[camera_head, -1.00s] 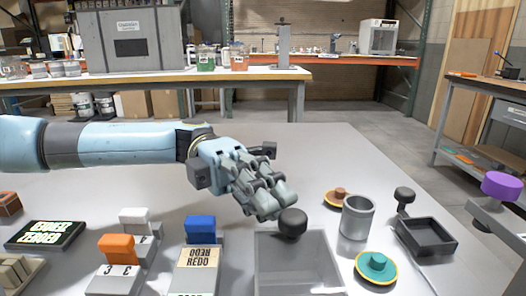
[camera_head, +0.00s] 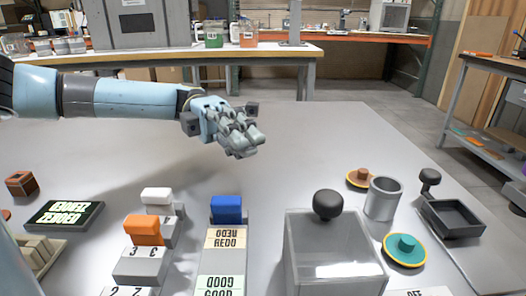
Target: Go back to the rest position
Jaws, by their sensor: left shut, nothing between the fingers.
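My left gripper (camera_head: 240,143) is in the middle of the head view, with its arm reaching in from the left. Its fingers are together and empty. It hangs above the grey table (camera_head: 310,160), clear of the objects around it. Nearest below it are the blue block (camera_head: 227,209) on a stand lettered REDO and GOOD, and a clear box (camera_head: 334,255) with a round black knob (camera_head: 328,205). My right gripper is not in view.
An orange block (camera_head: 144,230) and a white block (camera_head: 157,196) stand left of the blue one. A grey cup (camera_head: 383,198), a teal-topped disc (camera_head: 405,249) and a black tray (camera_head: 453,217) are at the right. The table's far middle is bare.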

